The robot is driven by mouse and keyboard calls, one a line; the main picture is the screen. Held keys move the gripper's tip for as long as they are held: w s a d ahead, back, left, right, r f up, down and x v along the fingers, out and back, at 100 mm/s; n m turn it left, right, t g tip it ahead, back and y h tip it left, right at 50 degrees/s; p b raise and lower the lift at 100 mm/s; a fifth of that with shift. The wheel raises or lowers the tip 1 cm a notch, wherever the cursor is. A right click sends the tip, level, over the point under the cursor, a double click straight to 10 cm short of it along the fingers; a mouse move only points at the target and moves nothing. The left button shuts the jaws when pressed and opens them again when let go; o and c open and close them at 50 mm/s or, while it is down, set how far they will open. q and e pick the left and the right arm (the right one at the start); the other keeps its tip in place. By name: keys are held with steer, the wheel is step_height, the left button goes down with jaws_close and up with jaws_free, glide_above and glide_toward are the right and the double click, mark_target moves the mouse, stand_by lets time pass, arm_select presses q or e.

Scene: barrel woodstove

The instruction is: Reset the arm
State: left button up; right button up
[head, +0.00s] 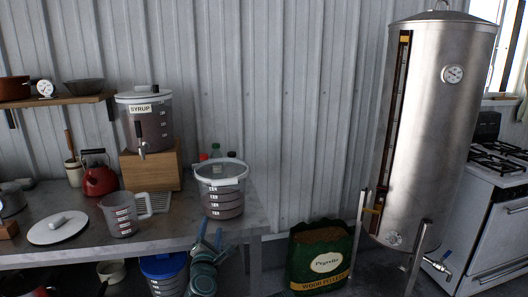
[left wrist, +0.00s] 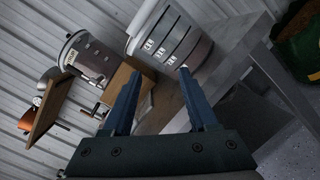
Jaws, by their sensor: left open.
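My left gripper (head: 210,238) shows low in the head view, in front of the table's front edge and below the clear bucket (head: 221,190). In the left wrist view its two blue fingers (left wrist: 155,100) stand wide apart with nothing between them. The bucket, with its pale lid and printed scale, also shows beyond the fingertips in the left wrist view (left wrist: 172,40). The gripper appears apart from it. My right gripper is in neither view.
The metal table (head: 180,215) holds a measuring jug (head: 122,215), a round white lid (head: 58,228), a red kettle (head: 98,178) and a syrup dispenser (head: 146,120) on a wooden box. A pellet bag (head: 319,255) and a tall steel barrel (head: 435,130) stand right.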

arm_select(q)
steer(key=s+d+f+m+g+h, duration=0.3)
steer(key=d+f+m+g, duration=0.15)
steer(key=f+m, duration=0.45)
steer(key=s+d+f+m+g+h, duration=0.35)
steer(key=f+m+g, duration=0.2)
steer(key=m, duration=0.45)
steer(key=s+a+f+m+g+y, duration=0.3)
steer(key=s+a+f+m+g, duration=0.15)
steer(key=s, duration=0.25)
steer(key=s+a+f+m+g+y, duration=0.3)
steer(key=s+a+f+m, duration=0.15)
steer(key=s, duration=0.25)
steer(key=s+d+r+m+g+p, duration=0.1)
steer(key=s+d+r+m+p, duration=0.1)
steer(key=s+d+r+p, duration=0.3)
steer(key=d+r+y+p, duration=0.1)
steer(key=d+r+p, duration=0.3)
steer(key=d+r, duration=0.1)
steer(key=shift+s+d+m+p, duration=0.3)
steer(key=shift+s+d+m, duration=0.05)
steer(key=shift+s+m, duration=0.05)
